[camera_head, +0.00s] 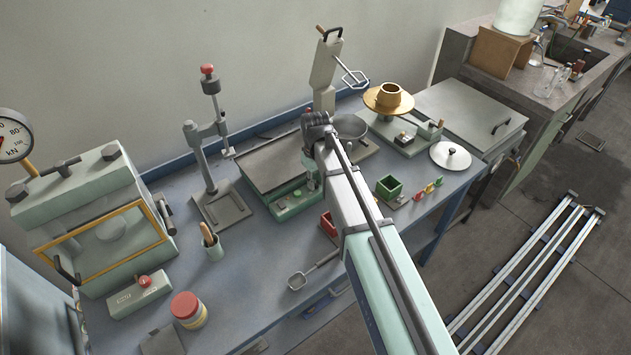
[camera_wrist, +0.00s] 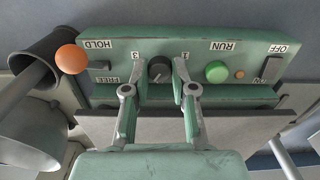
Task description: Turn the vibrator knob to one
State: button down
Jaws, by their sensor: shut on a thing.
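The vibrator's green control panel (camera_wrist: 210,95) shows upside down in the wrist view. Its dark round knob (camera_wrist: 159,69) sits between the fingers of my gripper (camera_wrist: 157,73), which is shut on it. The label 3 is left of the knob and the label 1 right of it, each close to a finger. The knob's exact pointer setting is too small to read. In the head view the vibrator (camera_head: 262,165) is a green box with a grey top plate in the middle of the bench. My arm partly covers its right end, and the knob cannot be made out there.
The panel also has a green RUN button (camera_wrist: 216,71), an OFF/ON switch (camera_wrist: 265,84) and a HOLD/FREE switch (camera_wrist: 102,65). An orange ball-ended lever (camera_wrist: 71,59) is close at left. A drop stand (camera_head: 212,150) is left of the vibrator; a green box (camera_head: 389,188) is right.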

jog(key=n, duration=0.7)
jog(key=shift+b, duration=0.35)
jog(key=n, duration=0.6)
jog(key=shift+n, duration=0.4)
jog(key=n, duration=0.6)
jog(key=shift+b, duration=0.35)
jog(key=n, duration=0.6)
jog(key=shift+n, duration=0.3)
jog(key=c, duration=1.2)
grip_release()
jog(key=shift+r, duration=0.1)
